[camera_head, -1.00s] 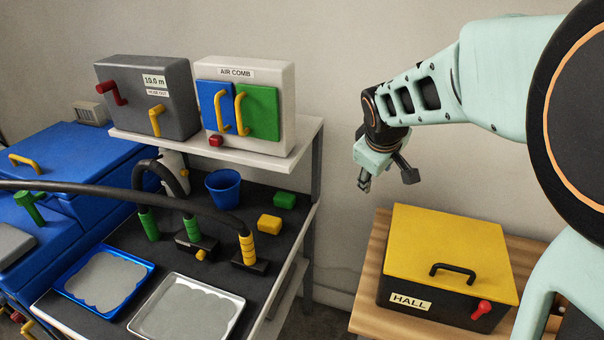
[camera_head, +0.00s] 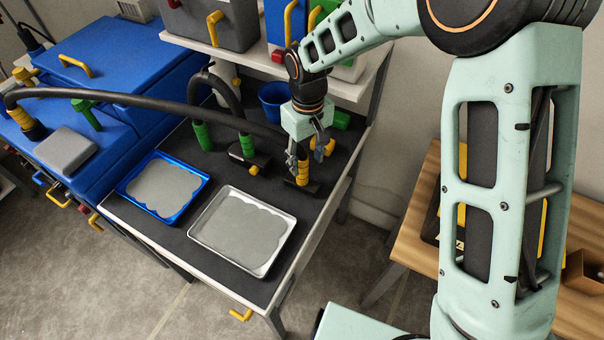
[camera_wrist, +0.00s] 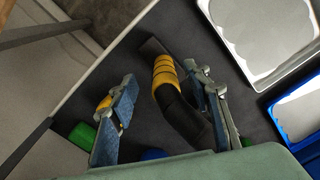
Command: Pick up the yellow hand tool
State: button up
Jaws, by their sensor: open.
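The yellow hand tool (camera_head: 303,172) has a ribbed yellow grip, a black flat foot and a black hose. It stands at the right side of the dark bench top. In the wrist view, its yellow grip (camera_wrist: 165,71) shows between my fingers, closer to the right one. My gripper (camera_head: 304,155) is open and points down just above and around the top of the tool in the head view. The fingers also show spread in the wrist view (camera_wrist: 160,78). I cannot tell whether a finger touches the tool.
A yellow block (camera_head: 325,146) and a green block (camera_head: 341,120) lie behind my gripper. A green-handled tool (camera_head: 243,148), a silver tray (camera_head: 212,242) and a blue tray (camera_head: 130,190) are to the left. A shelf (camera_head: 222,53) with boxes overhangs behind.

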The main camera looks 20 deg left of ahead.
aim_at(302, 171)
notch_tip(302, 171, down, 2)
jog(key=shift+f, duration=0.2)
jog(key=f, duration=0.2)
jog(key=a+f, duration=0.1)
jog(key=f, duration=0.1)
jog(key=shift+w+a+p, duration=0.15)
jog(key=shift+a+p, duration=0.05)
jog(key=shift+p, duration=0.1)
jog(key=shift+f, duration=0.5)
jog(key=shift+c, duration=0.7)
grip_shut()
